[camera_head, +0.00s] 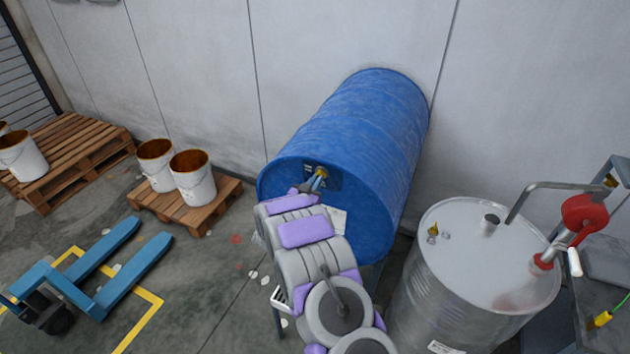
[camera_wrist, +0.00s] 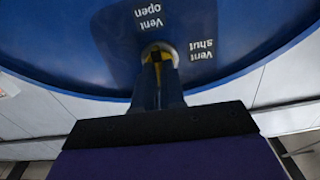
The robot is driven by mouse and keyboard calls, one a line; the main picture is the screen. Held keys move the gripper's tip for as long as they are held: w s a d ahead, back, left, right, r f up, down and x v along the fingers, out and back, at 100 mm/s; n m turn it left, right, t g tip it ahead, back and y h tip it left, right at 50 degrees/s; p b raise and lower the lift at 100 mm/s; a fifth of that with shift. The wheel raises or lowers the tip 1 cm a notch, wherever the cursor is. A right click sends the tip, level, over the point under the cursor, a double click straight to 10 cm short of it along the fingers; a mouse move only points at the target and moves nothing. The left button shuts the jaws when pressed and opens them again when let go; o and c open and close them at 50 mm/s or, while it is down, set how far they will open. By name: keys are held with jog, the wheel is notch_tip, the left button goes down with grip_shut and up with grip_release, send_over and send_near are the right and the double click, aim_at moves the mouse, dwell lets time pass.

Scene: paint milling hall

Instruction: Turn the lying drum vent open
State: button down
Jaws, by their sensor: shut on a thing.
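A blue drum (camera_head: 350,135) lies on its side against the wall, its round end face towards me. A small brass vent (camera_head: 322,172) sits on that face, on a dark label plate. In the wrist view the vent (camera_wrist: 147,50) shows as a pale and yellow ring behind my fingertips. The label "Vent open" (camera_wrist: 148,15) is above it in that picture and "Vent shut" (camera_wrist: 202,49) is to its right, both upside down. My gripper (camera_head: 317,183) is shut on the vent; it also shows in the wrist view (camera_wrist: 157,66). The fingers hide most of the vent, so its exact turn cannot be told.
An upright steel drum (camera_head: 480,262) with a red hand pump (camera_head: 583,215) stands close to my arm's right. White buckets (camera_head: 192,178) stand on a wooden pallet (camera_head: 205,213) at left. A blue pallet jack (camera_head: 100,275) is at lower left. The wall is close behind the lying drum.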

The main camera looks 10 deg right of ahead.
jog(key=shift+f+n, duration=0.1)
jog(key=shift+n, duration=0.3)
jog(key=c, duration=1.2)
grip_release()
jog(key=shift+a, duration=0.15)
jog(key=b+v, duration=0.2)
jog(key=v, duration=1.5)
jog(key=shift+s+a, duration=0.1)
jog(key=shift+a, duration=0.05)
